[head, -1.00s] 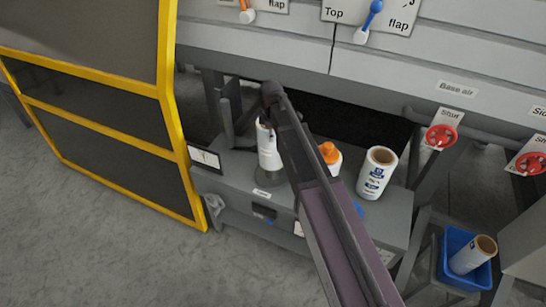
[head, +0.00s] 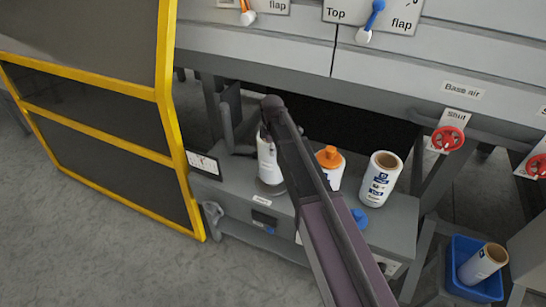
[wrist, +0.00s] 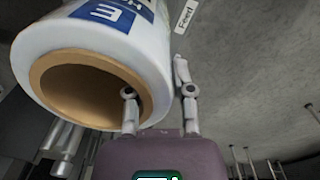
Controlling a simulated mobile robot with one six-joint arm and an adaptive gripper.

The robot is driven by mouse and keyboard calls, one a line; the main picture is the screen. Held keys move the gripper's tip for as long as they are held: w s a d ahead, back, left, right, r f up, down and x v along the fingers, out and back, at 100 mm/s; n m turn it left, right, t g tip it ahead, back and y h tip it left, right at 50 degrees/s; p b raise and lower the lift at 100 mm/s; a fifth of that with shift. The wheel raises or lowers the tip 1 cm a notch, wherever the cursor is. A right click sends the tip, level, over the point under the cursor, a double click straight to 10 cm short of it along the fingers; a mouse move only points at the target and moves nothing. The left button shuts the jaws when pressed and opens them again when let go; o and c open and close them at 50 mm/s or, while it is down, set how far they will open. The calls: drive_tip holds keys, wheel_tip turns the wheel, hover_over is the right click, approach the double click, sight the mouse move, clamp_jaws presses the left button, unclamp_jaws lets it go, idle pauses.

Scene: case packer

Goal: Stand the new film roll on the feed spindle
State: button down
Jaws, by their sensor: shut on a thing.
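The new film roll (head: 267,158) is white with a blue-marked label. It is held upright over the feed spindle's round base (head: 270,188) on the grey bench. In the wrist view the roll (wrist: 150,65) shows its open brown cardboard core. My gripper (wrist: 155,80) is shut on the roll's wall, one finger inside the core and one outside. In the head view my gripper (head: 268,128) is mostly hidden by my arm. The spindle post is hidden, and I cannot tell whether the roll touches the base.
An orange-capped bottle (head: 330,166) and another white roll (head: 381,179) stand to the right on the bench. A blue knob (head: 359,218) is near the bench's front. A blue bin (head: 455,270) holds a roll. A yellow-framed guard (head: 175,120) is left. Machine panels overhang behind.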

drive_tip(key=shift+f, duration=0.15)
drive_tip(key=shift+f+b, duration=1.75)
drive_tip(key=shift+b, duration=0.15)
drive_tip(key=shift+f, duration=0.1)
drive_tip(key=shift+c, duration=2.4)
unclamp_jaws()
wheel_tip(320, 180, up, 12)
drive_tip(key=p, duration=1.2)
drive_tip(key=shift+s, duration=0.15)
